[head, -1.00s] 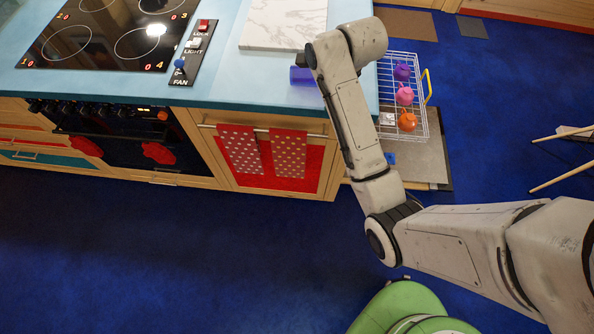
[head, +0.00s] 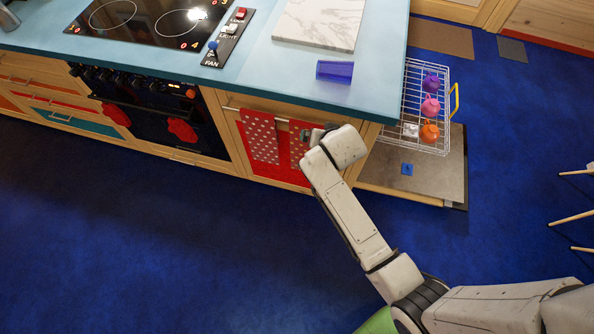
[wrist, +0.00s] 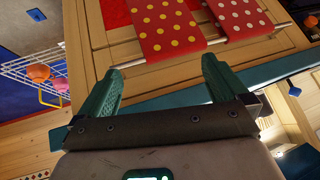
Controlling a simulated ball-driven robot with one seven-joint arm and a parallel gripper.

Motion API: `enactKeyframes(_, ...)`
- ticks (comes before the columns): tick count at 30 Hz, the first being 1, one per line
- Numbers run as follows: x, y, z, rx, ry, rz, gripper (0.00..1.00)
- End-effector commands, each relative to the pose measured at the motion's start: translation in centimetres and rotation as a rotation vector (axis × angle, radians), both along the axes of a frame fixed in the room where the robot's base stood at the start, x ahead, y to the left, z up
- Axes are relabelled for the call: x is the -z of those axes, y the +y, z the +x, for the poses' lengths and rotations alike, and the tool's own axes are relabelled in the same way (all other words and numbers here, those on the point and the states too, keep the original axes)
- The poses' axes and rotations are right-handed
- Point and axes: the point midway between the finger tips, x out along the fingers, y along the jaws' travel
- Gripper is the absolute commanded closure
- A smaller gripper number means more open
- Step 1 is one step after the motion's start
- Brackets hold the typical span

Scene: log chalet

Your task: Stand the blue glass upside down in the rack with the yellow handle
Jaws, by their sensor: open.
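The blue glass (head: 334,71) lies on its side on the blue counter, near the front edge and below the marble board. The rack with the yellow handle (head: 418,70) is a white wire basket beside the counter's right end; its yellow handle (head: 455,98) is on the right. It also shows at the upper left of the wrist view (wrist: 30,62). My gripper (wrist: 160,82) is open and empty, its two green fingers apart in front of the cabinet door. In the head view it is in front of the counter, below and apart from the glass, mostly hidden by my wrist.
Purple, pink (head: 430,105) and orange (head: 429,132) cups sit in the rack. Dotted towels (head: 261,137) hang on a rail by my gripper. A marble board (head: 320,22) and cooktop (head: 140,18) occupy the counter. Blue floor in front is clear.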

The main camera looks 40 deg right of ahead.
Motion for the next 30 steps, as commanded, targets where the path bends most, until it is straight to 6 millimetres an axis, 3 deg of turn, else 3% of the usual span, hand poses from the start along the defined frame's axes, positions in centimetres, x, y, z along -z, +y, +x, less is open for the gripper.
enactKeyframes(9,2.7,5.2,-0.8,-0.303,-0.099,-0.123,0.00)
enactKeyframes(18,4.7,9.2,-1.8,-0.486,-0.205,-0.212,0.00)
enactKeyframes(30,5.0,10.5,-2.1,-0.538,-0.247,-0.247,0.00)
